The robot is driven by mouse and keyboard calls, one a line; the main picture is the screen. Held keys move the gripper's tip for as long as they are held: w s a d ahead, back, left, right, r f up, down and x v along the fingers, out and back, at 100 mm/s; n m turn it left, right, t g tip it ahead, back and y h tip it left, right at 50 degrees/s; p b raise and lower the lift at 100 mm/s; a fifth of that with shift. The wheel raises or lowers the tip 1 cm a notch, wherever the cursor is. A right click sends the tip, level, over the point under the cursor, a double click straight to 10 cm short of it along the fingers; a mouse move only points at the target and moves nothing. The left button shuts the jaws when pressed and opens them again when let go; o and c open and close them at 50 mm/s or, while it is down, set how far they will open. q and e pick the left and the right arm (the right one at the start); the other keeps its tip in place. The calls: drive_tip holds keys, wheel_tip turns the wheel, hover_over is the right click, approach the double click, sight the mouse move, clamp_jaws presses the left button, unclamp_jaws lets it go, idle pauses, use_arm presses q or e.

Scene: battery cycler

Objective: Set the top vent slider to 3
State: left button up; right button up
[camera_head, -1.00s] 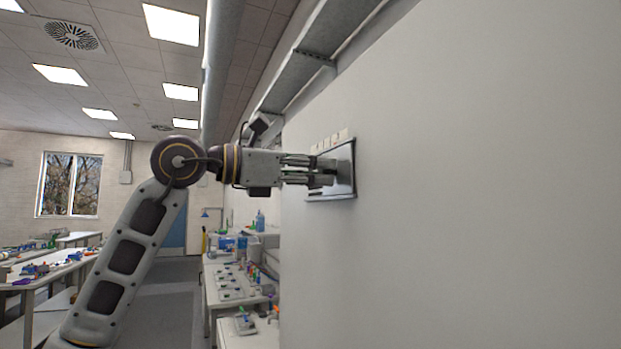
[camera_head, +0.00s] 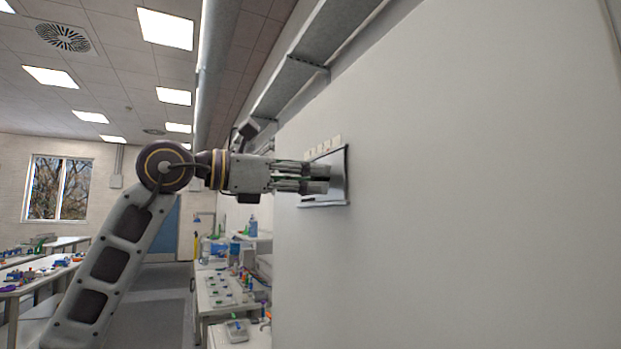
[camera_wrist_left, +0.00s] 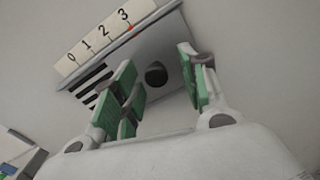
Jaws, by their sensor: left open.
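The vent (camera_head: 340,180) is a grey metal panel standing out from the white wall. In the left wrist view the vent plate (camera_wrist_left: 190,28) carries a pale scale strip (camera_wrist_left: 97,43) numbered 0 to 3. A small red mark (camera_wrist_left: 130,28) shows at the strip's lower edge, beside the 3. Dark slots (camera_wrist_left: 92,82) show below the 0 and 1. A dark round slider knob (camera_wrist_left: 156,74) appears between the spread green-padded fingers of my left gripper (camera_wrist_left: 160,66); contact cannot be told. My left gripper (camera_head: 328,179) is open at the vent, hiding part of it in the head view.
The white wall (camera_head: 450,200) fills the right side. A metal duct ledge (camera_head: 300,75) runs above the vent. A bench with small items (camera_head: 222,290) stands below and behind, and another table (camera_head: 30,275) is at far left. The air left of the vent is otherwise free.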

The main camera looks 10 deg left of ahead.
use_arm(q)
drive_tip(key=v, duration=1.1)
drive_tip(key=shift+s+a, duration=0.1)
drive_tip(key=shift+s, duration=0.05)
idle(0.5)
